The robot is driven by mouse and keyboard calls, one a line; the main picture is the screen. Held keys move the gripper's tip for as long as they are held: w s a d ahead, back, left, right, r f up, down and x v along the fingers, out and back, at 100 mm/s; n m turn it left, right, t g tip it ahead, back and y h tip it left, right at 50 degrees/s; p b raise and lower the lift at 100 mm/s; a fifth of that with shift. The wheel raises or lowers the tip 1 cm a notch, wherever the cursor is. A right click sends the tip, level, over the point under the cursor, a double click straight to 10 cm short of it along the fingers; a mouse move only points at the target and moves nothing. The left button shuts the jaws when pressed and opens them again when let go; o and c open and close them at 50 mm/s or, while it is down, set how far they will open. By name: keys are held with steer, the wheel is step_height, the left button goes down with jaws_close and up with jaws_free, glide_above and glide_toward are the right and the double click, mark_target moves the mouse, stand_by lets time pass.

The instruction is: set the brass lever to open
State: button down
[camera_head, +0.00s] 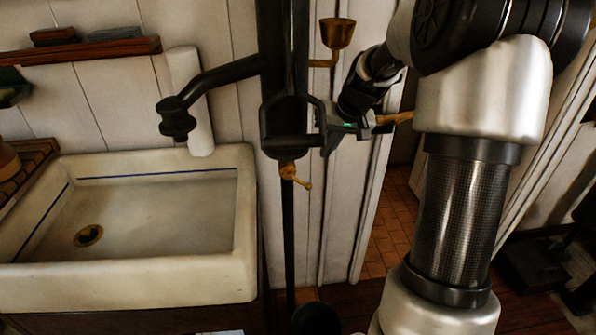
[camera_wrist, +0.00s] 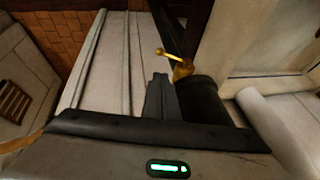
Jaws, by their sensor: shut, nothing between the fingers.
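The brass lever (camera_head: 297,178) is a small tap handle at the lower end of the black pump body (camera_head: 284,100). Its arm slants down to the right in the head view. In the wrist view the brass lever (camera_wrist: 175,62) stands just beyond my fingertips, with its arm pointing up and left. My gripper (camera_head: 328,150) is beside the pump's right side, above and right of the lever. Its fingers (camera_wrist: 160,90) are shut and empty, with a visible gap to the lever. I cannot tell its exact depth from the lever.
A white sink (camera_head: 150,278) stands left of the pump, under its black spout (camera_head: 215,75). A brass cup (camera_head: 338,34) sticks out above my gripper. A wooden piece (camera_head: 394,118) shows right of my gripper. A shelf (camera_head: 80,50) hangs at upper left.

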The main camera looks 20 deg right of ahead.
glide_toward(298, 181)
steer(key=w+d+f, duration=0.1)
steer(key=d+f, duration=0.2)
steer(key=f, duration=0.1)
steer(key=shift+w+a+f, duration=0.85)
steer(key=shift+f, duration=0.25)
steer(key=shift+b, duration=0.3)
steer(key=shift+f+y+b, duration=0.2)
steer(key=shift+y+b, duration=0.1)
steer(key=shift+b, duration=0.05)
